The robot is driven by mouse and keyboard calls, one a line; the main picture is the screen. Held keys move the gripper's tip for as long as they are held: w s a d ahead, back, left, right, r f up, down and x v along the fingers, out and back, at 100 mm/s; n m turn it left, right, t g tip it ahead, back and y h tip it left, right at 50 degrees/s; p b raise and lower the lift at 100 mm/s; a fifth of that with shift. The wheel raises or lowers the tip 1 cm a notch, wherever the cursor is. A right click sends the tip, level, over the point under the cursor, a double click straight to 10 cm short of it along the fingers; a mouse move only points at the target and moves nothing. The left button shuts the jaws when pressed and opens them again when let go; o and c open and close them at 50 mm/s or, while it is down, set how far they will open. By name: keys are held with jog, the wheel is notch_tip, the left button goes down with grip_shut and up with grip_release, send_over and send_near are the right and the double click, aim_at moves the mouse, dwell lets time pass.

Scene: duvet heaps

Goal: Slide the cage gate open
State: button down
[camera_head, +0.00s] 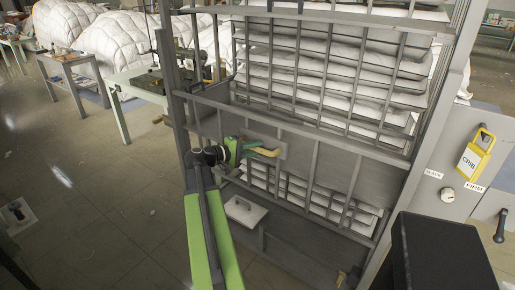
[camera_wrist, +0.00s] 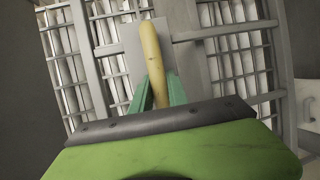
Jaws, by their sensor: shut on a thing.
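The cage gate (camera_head: 313,167) is a grey barred frame with a solid panel across its middle, standing in front of me in the head view. Its bars (camera_wrist: 112,62) also fill much of the wrist view. A yellowish handle (camera_head: 265,152) is fixed to a plate on the gate's left part; it points up between my fingers in the wrist view (camera_wrist: 150,55). My green gripper (camera_head: 238,148) is shut on this handle, with a teal finger on each side of it. The fingers hide the handle's lower end in the wrist view.
Folded white duvets (camera_head: 330,85) lie stacked behind the bars. Workbenches (camera_head: 140,90) stand at left. The floor (camera_head: 100,190) at left is mostly clear.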

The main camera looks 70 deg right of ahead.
jog(key=b, duration=1.9)
send_near(265, 186)
jog(key=x, duration=0.2)
jog(key=f+x, duration=0.1)
jog(key=x, duration=0.2)
jog(key=shift+r+p, duration=0.25)
jog(key=shift+p, duration=0.15)
jog(key=c, duration=1.3)
grip_release()
jog(key=shift+r, duration=0.1)
jog(key=shift+w, duration=0.1)
jog(key=p+v, duration=0.3)
jog(key=v, duration=1.4)
jog(key=shift+w+a, duration=0.15)
